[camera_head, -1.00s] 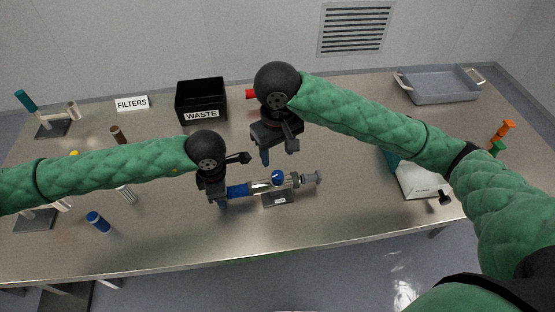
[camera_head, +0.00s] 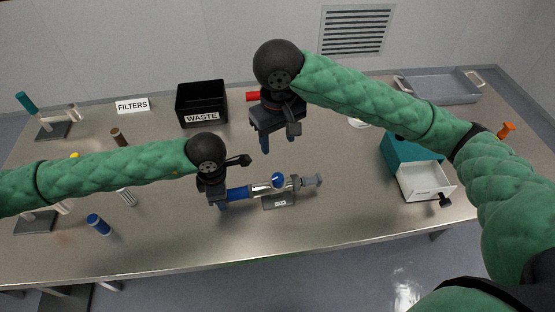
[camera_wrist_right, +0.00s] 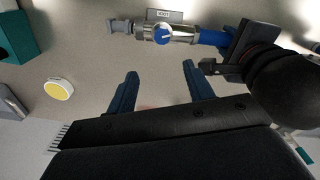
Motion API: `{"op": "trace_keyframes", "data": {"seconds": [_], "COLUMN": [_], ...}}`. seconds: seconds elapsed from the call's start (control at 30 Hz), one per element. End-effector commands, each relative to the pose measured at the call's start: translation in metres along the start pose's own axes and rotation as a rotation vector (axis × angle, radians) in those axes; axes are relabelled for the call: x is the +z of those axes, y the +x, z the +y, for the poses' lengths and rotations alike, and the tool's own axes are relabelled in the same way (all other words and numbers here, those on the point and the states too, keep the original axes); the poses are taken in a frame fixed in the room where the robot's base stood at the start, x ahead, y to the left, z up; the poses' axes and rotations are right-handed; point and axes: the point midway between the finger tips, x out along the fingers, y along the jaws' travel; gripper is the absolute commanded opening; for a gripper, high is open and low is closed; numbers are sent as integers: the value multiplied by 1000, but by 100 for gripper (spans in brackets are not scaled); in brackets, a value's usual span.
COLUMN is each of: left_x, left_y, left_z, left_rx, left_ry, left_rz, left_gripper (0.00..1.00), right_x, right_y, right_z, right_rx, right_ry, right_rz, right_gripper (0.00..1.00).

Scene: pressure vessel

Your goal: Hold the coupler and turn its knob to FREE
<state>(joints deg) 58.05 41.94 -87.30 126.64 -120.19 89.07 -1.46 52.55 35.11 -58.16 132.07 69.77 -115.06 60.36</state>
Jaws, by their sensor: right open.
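The coupler (camera_head: 262,189) is a metal cylinder with a blue left end and a grey fitting on its right end, lying level over a small labelled block (camera_head: 279,201). Its round blue knob (camera_head: 278,179) faces up; in the right wrist view the knob (camera_wrist_right: 163,34) shows a pale pointer line. My left gripper (camera_head: 221,203) is at the coupler's blue end and appears closed around it; its fingertips are partly hidden. My right gripper (camera_head: 265,144) is above and behind the coupler, apart from the knob. In the right wrist view its blue fingers (camera_wrist_right: 161,88) are spread and empty.
A black WASTE bin (camera_head: 202,101) stands behind, with a red object (camera_head: 253,96) to its right. A teal and white box (camera_head: 421,178) stands right, a grey tray (camera_head: 440,88) back right. A blue-capped cylinder (camera_head: 99,224) lies front left.

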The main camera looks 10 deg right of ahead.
Motion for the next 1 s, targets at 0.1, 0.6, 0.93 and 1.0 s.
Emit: {"op": "trace_keyframes", "data": {"seconds": [0.1, 0.6, 0.93, 1.0], "left_x": [0, 0, 0, 0], "left_y": [0, 0, 0, 0], "left_z": [0, 0, 0, 0], "left_rx": [0, 0, 0, 0], "left_ry": [0, 0, 0, 0], "left_rz": [0, 0, 0, 0], "left_gripper": [0, 0, 0, 0], "right_x": [-5, -2, 6, 8], "right_y": [-10, -9, 6, 9], "right_z": [8, 18, 10, 8], "right_rx": [31, 92, 50, 38], "right_ry": [0, -298, -762, -866], "right_rz": [19, -10, -48, -51], "right_gripper": [52, 52, 52, 52]}}
